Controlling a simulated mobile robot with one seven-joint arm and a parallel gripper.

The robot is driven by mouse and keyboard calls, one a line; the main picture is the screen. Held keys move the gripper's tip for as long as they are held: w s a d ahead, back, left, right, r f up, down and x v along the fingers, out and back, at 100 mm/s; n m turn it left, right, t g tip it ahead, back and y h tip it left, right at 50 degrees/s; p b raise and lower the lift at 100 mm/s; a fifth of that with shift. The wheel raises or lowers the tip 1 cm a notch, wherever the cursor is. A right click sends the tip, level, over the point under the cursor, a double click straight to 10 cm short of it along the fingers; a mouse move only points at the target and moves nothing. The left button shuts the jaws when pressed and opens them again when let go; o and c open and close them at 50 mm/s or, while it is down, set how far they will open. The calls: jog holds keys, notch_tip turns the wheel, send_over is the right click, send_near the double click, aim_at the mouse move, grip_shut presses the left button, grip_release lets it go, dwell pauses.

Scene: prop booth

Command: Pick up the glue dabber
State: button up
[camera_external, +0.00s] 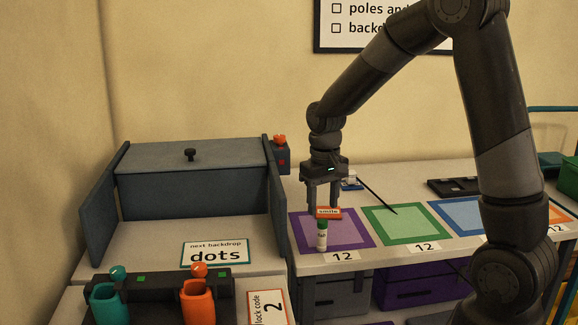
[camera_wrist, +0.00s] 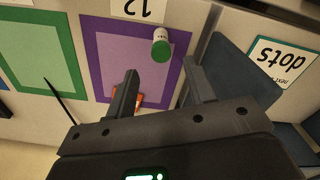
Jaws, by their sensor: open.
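The glue dabber (camera_external: 322,237) is a small white bottle with a green cap. It stands upright on the purple-bordered mat (camera_external: 365,240), near the mat's front edge. In the wrist view the dabber (camera_wrist: 161,46) shows just beyond the fingertips, with its green cap facing the camera. My gripper (camera_external: 322,203) points down, open and empty, above the back part of the mat. In the wrist view my gripper (camera_wrist: 160,75) has its fingers apart, with nothing between them. The dabber stands nearer the external camera than the fingers, apart from them.
An orange block labelled "smile" (camera_external: 329,213) lies on the same mat below my fingers, partly hidden in the wrist view. A thin dark stick (camera_external: 377,195) reaches onto the green mat (camera_external: 405,236). A grey side panel (camera_external: 276,190) rises left of the purple mat.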

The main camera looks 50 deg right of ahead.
aim_at(321, 244)
jog(key=f, duration=1)
jog(key=shift+s+a, duration=0.15)
jog(key=shift+a, duration=0.05)
jog(key=shift+c, duration=0.2)
jog(key=c, duration=1)
jog(key=shift+r, duration=0.1)
